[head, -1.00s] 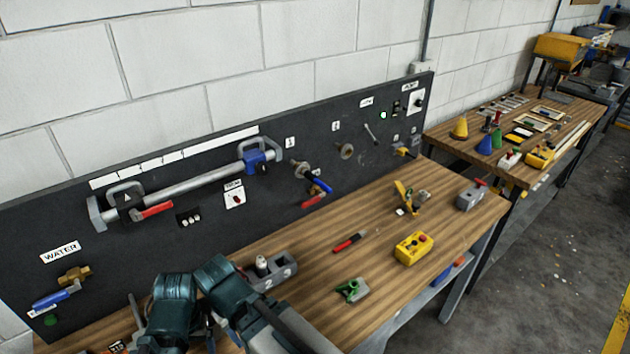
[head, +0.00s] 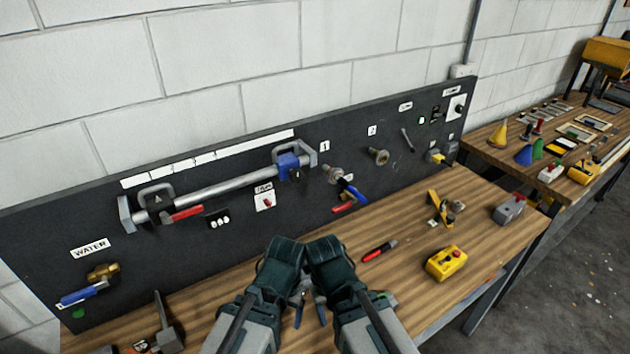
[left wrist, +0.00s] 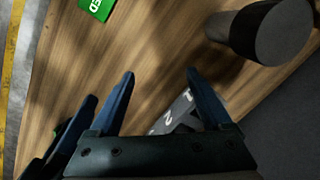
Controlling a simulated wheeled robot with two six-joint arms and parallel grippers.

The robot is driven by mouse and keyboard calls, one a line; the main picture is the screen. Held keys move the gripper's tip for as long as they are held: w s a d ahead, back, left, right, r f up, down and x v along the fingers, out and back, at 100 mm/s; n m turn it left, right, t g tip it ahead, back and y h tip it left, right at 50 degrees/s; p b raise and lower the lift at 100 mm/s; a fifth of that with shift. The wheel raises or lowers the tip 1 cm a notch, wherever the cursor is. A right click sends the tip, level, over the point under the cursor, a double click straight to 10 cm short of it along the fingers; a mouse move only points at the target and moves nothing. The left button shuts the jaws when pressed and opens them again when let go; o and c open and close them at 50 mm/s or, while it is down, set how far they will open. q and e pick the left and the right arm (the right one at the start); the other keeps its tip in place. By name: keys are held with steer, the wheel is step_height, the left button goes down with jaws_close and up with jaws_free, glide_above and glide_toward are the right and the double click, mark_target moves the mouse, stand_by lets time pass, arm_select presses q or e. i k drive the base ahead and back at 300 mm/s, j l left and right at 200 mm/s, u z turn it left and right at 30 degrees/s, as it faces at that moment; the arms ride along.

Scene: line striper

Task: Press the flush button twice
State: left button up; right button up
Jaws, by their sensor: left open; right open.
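No button has a readable flush label. A small white plate with a red switch (head: 267,202) is on the dark board under the pipe, its label too small to read. A green round button (head: 79,313) is at the board's lower left, below the water valve. A yellow box with a red button (head: 446,262) is on the bench at the right. My right gripper (head: 312,314) is low over the bench in front of the board, open and empty, apart from these. My left gripper (left wrist: 160,98) is open and empty in the left wrist view, above a grey numbered block (left wrist: 178,117).
The brass water valve with blue handle (head: 82,293) and the long grey pipe (head: 210,192) stick out from the board. A red marker (head: 379,251) and a grey box (head: 509,209) lie on the bench. A dark cylinder (left wrist: 283,35) is near the left gripper.

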mark_target(79, 312)
steer(key=k+l+u, duration=0.1)
steer(key=u, duration=0.35)
steer(key=k+l+u, duration=0.1)
steer(key=u, duration=0.35)
steer(key=i+u, duration=0.1)
steer(key=u, duration=0.35)
steer(key=i+u, duration=0.15)
steer(key=u, duration=0.3)
